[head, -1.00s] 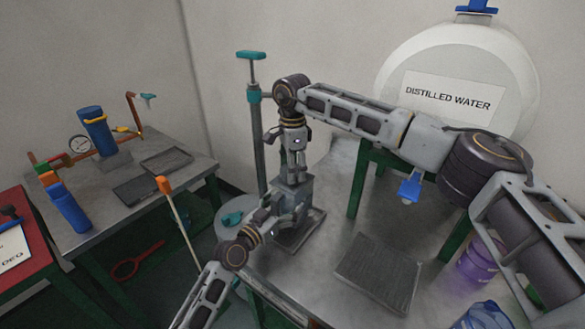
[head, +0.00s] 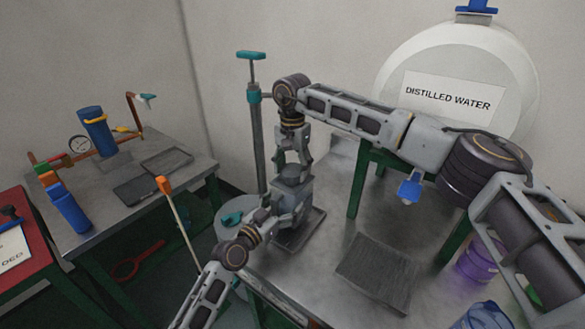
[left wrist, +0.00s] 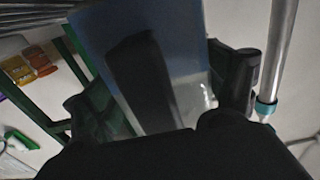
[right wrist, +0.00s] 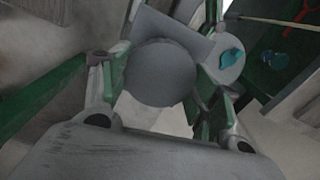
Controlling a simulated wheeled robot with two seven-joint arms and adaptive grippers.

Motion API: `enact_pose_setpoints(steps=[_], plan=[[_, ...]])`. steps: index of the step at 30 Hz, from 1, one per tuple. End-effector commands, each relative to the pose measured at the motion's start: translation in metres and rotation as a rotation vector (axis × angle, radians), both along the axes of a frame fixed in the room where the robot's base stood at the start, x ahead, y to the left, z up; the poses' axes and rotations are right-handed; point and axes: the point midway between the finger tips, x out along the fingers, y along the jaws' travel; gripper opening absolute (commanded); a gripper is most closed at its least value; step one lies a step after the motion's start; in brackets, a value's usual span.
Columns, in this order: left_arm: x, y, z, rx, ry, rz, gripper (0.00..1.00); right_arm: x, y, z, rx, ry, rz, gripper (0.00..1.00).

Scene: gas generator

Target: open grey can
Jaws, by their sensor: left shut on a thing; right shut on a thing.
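The grey can (head: 291,188) stands on a dark tray (head: 300,236) at the table's left edge. My left gripper (head: 286,210) is shut on its body from the front. In the left wrist view the can's side (left wrist: 187,40) fills the space between the fingers. My right gripper (head: 293,157) comes down from above and is shut on the round grey lid (right wrist: 160,72), which shows between its fingers in the right wrist view. The square can body (right wrist: 172,25) lies behind the lid there. I cannot tell whether the lid is apart from the can.
A teal-handled pump (head: 254,110) stands upright just left of the can. A flat dark tray (head: 378,272) lies on the metal table to the right. Purple and blue containers (head: 478,262) stand at the right, under my right arm. A blue tap (head: 409,188) hangs below the white tank.

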Motion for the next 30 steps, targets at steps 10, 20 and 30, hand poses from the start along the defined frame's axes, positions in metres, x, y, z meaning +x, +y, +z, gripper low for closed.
enact_pose_setpoints(steps=[10,20,30], plan=[[-0.0005,-0.0003,0.0002,0.001,-0.001,-0.001,0.18,0.0018,-0.0016,0.0004,-0.001,-0.004,0.246,0.33],[-0.0003,-0.0003,0.0001,0.001,-0.001,-0.001,0.18,0.0022,-0.0022,0.0005,-0.001,-0.004,0.245,0.33],[-0.0001,-0.0002,0.0000,0.000,0.000,0.000,0.18,0.0016,-0.0016,0.0004,0.000,-0.003,0.245,0.33]])
